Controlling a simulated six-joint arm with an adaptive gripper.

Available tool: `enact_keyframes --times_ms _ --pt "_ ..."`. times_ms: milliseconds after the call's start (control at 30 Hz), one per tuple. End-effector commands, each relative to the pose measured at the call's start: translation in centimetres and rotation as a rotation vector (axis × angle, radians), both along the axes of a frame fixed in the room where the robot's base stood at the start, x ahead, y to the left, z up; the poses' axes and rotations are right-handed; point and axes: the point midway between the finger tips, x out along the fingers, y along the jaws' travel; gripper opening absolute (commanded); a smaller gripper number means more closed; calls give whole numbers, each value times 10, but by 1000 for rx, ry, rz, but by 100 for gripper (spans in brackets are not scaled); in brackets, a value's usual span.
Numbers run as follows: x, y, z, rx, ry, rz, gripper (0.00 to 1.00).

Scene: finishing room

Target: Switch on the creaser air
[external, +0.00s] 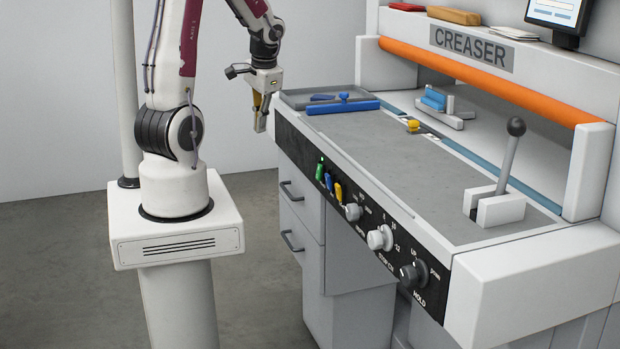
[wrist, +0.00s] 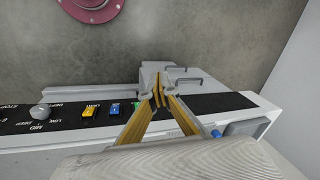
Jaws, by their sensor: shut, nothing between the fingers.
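The creaser's dark front panel carries three small coloured switches: green (external: 320,171), blue (external: 329,182) and yellow (external: 338,192). In the wrist view the yellow switch (wrist: 88,112) and blue switch (wrist: 114,109) show clearly; the green switch (wrist: 137,105) is partly hidden by a finger. A label above the yellow one seems to read LIGHT; I cannot read which switch is marked air. My gripper (external: 260,112) is shut and empty, pointing down beside the panel's far end, above and apart from the switches. Its fingertips (wrist: 158,96) meet in the wrist view.
Three knobs, light (external: 352,212), white (external: 380,238) and dark (external: 409,275), follow along the panel. A grey tray (external: 295,98) and a blue bar (external: 342,107) lie at the bed's far end. Drawer handles (external: 291,191) stick out below. A ball-topped lever (external: 510,155) stands at right.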

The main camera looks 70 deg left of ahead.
Motion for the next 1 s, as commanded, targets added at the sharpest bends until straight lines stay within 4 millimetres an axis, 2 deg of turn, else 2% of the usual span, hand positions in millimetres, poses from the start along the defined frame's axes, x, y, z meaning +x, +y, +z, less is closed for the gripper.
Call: enact_keyframes --times_ms 100,500,1000 --pt "1 22 -13 14 12 -24 0" --pt "5 89 -57 61 28 -144 0" --pt "9 160 -124 102 17 -361 0"
